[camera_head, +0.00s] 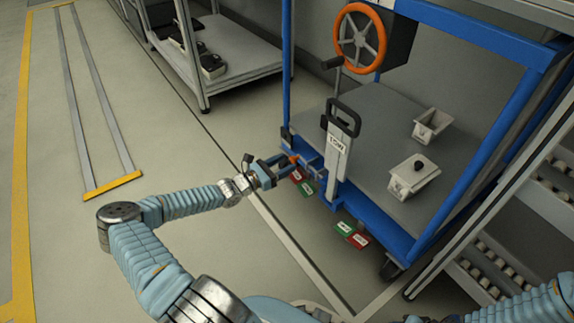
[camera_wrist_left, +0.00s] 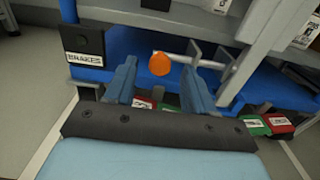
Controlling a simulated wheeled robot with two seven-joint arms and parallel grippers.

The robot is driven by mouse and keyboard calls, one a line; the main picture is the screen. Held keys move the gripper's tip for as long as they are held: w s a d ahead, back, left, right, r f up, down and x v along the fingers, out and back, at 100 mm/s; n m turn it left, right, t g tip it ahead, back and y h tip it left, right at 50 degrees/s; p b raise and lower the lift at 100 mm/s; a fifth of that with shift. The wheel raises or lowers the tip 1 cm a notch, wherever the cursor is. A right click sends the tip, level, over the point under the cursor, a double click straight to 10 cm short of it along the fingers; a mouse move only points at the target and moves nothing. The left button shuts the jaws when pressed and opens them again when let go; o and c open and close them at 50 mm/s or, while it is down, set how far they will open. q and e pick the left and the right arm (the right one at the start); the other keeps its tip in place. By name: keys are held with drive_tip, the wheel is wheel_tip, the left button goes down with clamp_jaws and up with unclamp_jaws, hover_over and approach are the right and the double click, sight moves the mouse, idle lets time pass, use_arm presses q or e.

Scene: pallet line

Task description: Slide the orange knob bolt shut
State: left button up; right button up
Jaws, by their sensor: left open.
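The orange knob (camera_wrist_left: 159,63) sits on the end of a grey bolt rod (camera_wrist_left: 200,60) on the blue cart frame. In the left wrist view it lies just beyond and between the fingertips of my left gripper (camera_wrist_left: 158,75), which is open and empty. In the head view the knob (camera_head: 293,159) shows as a small orange spot at the tips of my left gripper (camera_head: 283,165). The rod runs right from the knob towards grey brackets (camera_wrist_left: 226,62). Contact between fingers and knob cannot be told. My right gripper is not in view.
A black-handled white plate (camera_head: 339,145) stands beside the bolt. Red and green pedals (camera_head: 353,235) sit below the frame. A black box labelled BRAKES (camera_wrist_left: 83,42) is left of the knob. The cart's grey deck (camera_head: 385,120) holds two small bins. Floor left of the cart is clear.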

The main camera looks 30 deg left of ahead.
use_arm(q)
drive_tip(key=shift+x, duration=0.9)
clamp_jaws()
